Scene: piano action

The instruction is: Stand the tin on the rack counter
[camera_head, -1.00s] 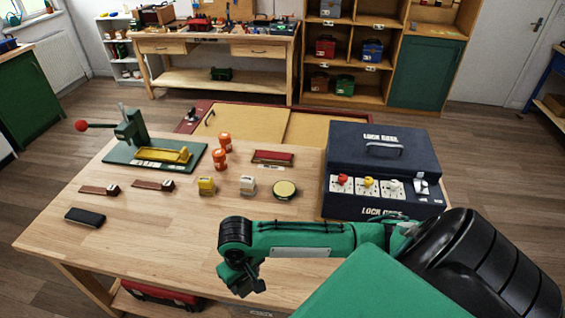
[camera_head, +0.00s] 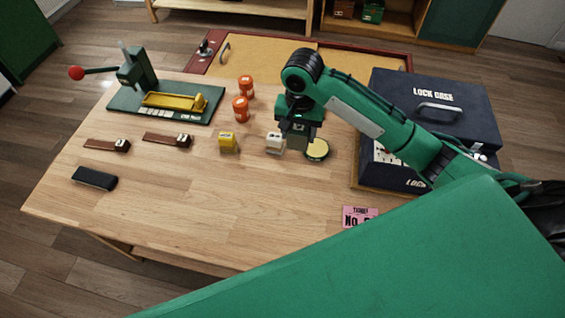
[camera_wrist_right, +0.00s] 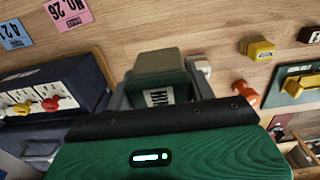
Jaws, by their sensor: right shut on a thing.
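My right gripper (camera_head: 298,118) is over the middle of the workbench, pointing down. It is shut on a dark green, box-shaped tin (camera_head: 298,140). In the right wrist view the tin (camera_wrist_right: 158,72) sits between the grey fingers, with an olive-grey end and a white label that is partly hidden. I cannot tell how far it is above the bench top. The rack (camera_head: 425,20) shows only its lower part at the back right; its counter is out of view. My left gripper is not in view.
The dark blue lock case (camera_head: 435,90) is behind my right forearm. A green press (camera_head: 165,100) is at the left.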

